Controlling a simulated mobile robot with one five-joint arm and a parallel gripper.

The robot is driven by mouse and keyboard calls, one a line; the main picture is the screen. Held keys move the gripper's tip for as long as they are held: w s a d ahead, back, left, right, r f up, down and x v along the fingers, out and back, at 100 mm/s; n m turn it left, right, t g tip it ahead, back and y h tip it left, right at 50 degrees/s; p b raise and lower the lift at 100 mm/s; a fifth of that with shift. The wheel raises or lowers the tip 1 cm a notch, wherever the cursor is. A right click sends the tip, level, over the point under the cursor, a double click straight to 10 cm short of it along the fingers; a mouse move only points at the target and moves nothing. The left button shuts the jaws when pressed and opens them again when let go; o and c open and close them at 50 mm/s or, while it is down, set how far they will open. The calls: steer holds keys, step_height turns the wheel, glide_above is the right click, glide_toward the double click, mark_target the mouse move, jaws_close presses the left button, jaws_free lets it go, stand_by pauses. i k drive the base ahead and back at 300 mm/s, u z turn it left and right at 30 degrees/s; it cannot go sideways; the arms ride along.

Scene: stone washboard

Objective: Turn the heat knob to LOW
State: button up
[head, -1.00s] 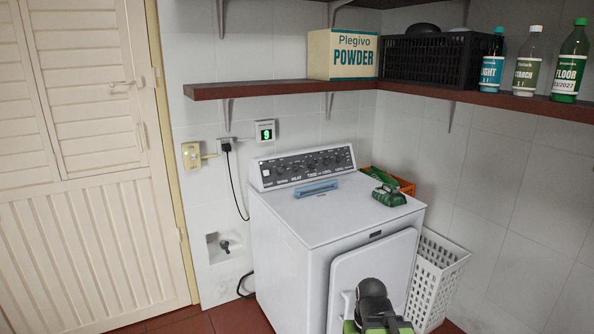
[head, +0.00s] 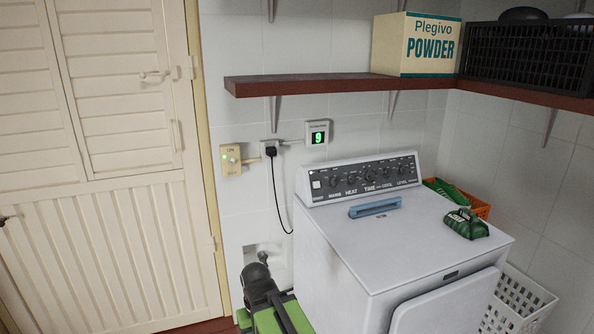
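The heat knob (head: 351,179) is a small dark knob above the HEAT label on the dark control panel (head: 364,178) at the back of the white machine. Its pointer and marks are too small to read. My dark and green arm shows at the bottom of the head view, in front of the machine's left side, well below and left of the panel. My gripper (head: 262,258) seems to be the dark end at the top of the arm. It is apart from the knob, and its fingers cannot be made out.
A blue bar-shaped object (head: 374,207) and a green-black object (head: 465,224) lie on the machine's top. A wooden shelf (head: 330,87) with a powder box (head: 430,45) hangs above. A cord runs down left of the machine. A white basket (head: 519,301) stands right.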

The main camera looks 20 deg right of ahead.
mark_target(350, 179)
steer(key=u, duration=0.05)
steer(key=i, duration=1.05)
